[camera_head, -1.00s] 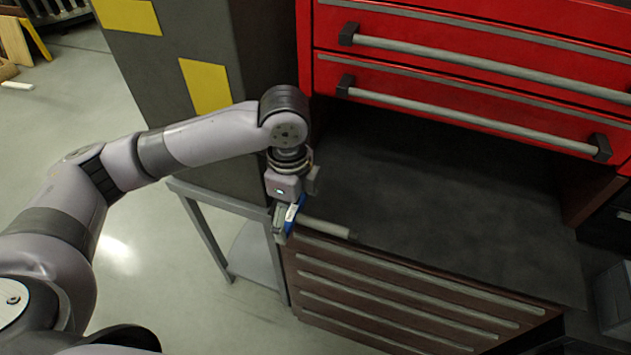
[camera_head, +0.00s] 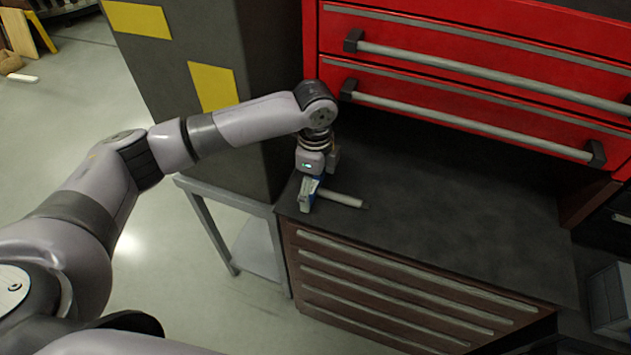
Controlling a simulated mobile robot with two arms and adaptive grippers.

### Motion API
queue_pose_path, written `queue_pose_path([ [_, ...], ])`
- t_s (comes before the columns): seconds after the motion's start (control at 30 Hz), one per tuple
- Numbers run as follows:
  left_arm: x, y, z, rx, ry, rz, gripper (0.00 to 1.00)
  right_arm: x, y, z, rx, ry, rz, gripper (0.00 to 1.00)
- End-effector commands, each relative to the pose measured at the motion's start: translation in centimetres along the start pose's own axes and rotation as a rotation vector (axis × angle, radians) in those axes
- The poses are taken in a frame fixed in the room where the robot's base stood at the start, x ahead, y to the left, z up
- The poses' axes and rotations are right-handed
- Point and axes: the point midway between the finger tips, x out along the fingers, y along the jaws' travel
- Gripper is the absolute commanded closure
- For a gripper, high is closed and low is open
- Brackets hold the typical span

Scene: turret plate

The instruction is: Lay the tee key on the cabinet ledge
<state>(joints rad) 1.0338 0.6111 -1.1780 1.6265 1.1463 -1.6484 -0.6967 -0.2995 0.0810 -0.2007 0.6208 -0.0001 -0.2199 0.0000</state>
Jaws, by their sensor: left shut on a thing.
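My left gripper (camera_head: 306,199) is shut on the tee key (camera_head: 343,199). The grey shaft of the key sticks out to the right of the fingers, with a dark tip. The rest of the key is hidden by the gripper. Gripper and key are over the left front part of the cabinet ledge (camera_head: 450,215), a flat dark surface. I cannot tell whether the key touches the ledge. My right gripper is not in view.
Red drawers with long grey handles (camera_head: 470,125) overhang the back of the ledge. Brown drawers (camera_head: 400,290) are below it. A dark grey column with yellow patches (camera_head: 213,86) and a grey metal stand (camera_head: 215,195) are at the left. The ledge's middle and right are clear.

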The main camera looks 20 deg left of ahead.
Motion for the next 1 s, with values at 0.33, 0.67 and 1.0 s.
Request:
queue_pose_path([
  [0.33,0.2,0.0,0.0,-0.001,0.000,0.000,0.03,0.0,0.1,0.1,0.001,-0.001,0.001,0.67],
  [0.67,0.2,0.0,0.0,-0.001,0.000,0.000,0.00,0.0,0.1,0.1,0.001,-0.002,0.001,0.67],
  [1.0,-3.7,-0.2,0.0,-0.001,0.002,-0.006,0.00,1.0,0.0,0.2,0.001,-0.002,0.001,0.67],
])
